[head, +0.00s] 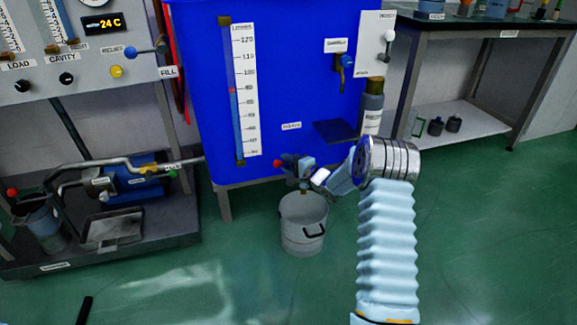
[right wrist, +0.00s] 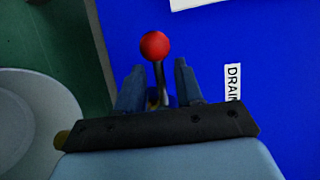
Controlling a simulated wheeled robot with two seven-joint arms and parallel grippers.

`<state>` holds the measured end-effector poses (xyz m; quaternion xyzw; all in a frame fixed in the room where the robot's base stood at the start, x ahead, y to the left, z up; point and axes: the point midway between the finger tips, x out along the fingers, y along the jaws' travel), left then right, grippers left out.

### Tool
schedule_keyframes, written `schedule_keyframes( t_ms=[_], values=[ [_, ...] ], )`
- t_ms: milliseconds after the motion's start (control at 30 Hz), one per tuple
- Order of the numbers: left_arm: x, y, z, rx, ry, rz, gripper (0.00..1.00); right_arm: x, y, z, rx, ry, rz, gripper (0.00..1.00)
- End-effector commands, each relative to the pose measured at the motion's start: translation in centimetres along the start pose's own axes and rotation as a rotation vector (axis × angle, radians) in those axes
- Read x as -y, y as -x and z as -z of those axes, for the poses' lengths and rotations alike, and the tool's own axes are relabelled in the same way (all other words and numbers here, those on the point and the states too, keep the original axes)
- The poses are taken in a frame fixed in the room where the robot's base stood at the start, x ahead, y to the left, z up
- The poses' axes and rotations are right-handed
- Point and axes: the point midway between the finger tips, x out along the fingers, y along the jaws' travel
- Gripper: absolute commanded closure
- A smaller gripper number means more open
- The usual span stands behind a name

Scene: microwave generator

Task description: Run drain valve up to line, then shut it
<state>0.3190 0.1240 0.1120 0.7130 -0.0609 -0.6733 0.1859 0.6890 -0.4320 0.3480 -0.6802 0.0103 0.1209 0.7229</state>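The drain valve (head: 290,161) sits low on the front of the blue tank (head: 290,60). Its lever has a red knob (right wrist: 155,45), which stands out past my fingertips in the right wrist view. My right gripper (head: 298,167) is at the valve, its two fingers on either side of the lever stem, with gaps showing between them (right wrist: 158,80). A DRAIN label (right wrist: 232,82) is beside it. A grey bucket (head: 303,240) stands on the floor under the valve; its liquid level cannot be made out. The tank's sight gauge (head: 237,130) has a numbered scale and a small red mark. My left gripper is out of view.
A FILL panel with dials and knobs (head: 117,71) is at the left, above a low pump bench (head: 130,200). A side table (head: 490,20) is at the back right.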

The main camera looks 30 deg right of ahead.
Motion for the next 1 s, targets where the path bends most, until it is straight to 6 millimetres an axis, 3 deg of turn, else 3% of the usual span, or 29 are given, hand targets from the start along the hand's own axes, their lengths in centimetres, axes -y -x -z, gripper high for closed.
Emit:
schedule_keyframes(
  t_ms=[233,467,1000],
  values=[
    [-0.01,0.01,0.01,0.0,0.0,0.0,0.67,-0.01,-0.04,0.01,0.0,0.0,-0.001,0.65],
    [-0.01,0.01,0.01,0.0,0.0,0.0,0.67,-0.02,-0.03,0.0,0.0,0.0,-0.001,1.0],
    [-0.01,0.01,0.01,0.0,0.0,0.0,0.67,-0.05,-0.08,-0.2,0.004,0.0,-0.001,1.0]
  ],
)
